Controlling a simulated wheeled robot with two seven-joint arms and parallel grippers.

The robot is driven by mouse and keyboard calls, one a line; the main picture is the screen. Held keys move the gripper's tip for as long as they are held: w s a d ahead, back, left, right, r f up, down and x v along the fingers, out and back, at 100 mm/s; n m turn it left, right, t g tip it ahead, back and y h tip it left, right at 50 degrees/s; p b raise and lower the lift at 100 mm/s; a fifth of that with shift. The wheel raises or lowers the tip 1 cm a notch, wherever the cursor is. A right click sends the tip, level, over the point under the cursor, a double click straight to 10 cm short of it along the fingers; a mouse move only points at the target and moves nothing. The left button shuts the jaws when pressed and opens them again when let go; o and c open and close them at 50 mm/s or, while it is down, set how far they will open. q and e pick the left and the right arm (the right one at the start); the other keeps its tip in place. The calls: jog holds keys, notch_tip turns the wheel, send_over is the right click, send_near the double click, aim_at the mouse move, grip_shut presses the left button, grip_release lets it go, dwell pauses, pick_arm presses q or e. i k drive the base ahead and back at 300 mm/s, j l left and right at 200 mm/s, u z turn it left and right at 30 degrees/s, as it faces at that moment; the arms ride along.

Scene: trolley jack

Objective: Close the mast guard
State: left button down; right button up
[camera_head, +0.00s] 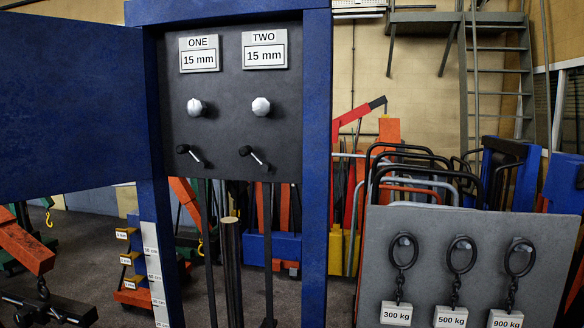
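The mast guard looks to be the large flat blue panel (70,105) at the left. It stands swung open to the left from the left post (160,230) of a blue upright frame. The frame's right post (317,160) stands free of it. Between the posts, a dark control plate (232,125) is uncovered, with two labels reading ONE and TWO, 15 mm each, two pale knobs and two small cranks. Below the plate, dark rods and a post (230,265) show in the open mast. The panel's far left edge is cut off by the picture. Neither gripper is in view.
A grey board (470,245) with rings tagged 300 kg, 500 kg and 900 kg stands at the lower right. An orange and black lifting arm (30,245) is at the lower left. A height scale (155,265) is on the left post. Racks and a ladder (497,80) stand behind.

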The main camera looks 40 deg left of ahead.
aim_at(74, 116)
jog(key=k+j, duration=0.3)
jog(key=j, duration=0.15)
jog(key=k+j, duration=0.25)
jog(key=j, duration=0.2)
jog(key=k+j+z, duration=0.1)
jog(key=k+j, duration=0.35)
jog(key=j, duration=0.2)
jog(key=k+j, duration=0.15)
jog(key=j, duration=0.25)
jog(key=k+j+z, duration=0.1)
jog(key=j, duration=0.25)
jog(key=k+j, duration=0.2)
jog(key=j, duration=0.15)
jog(key=k+j, duration=0.2)
jog(key=j, duration=0.2)
jog(key=k+j+z, duration=0.1)
jog(key=j, duration=0.25)
jog(key=k, duration=0.05)
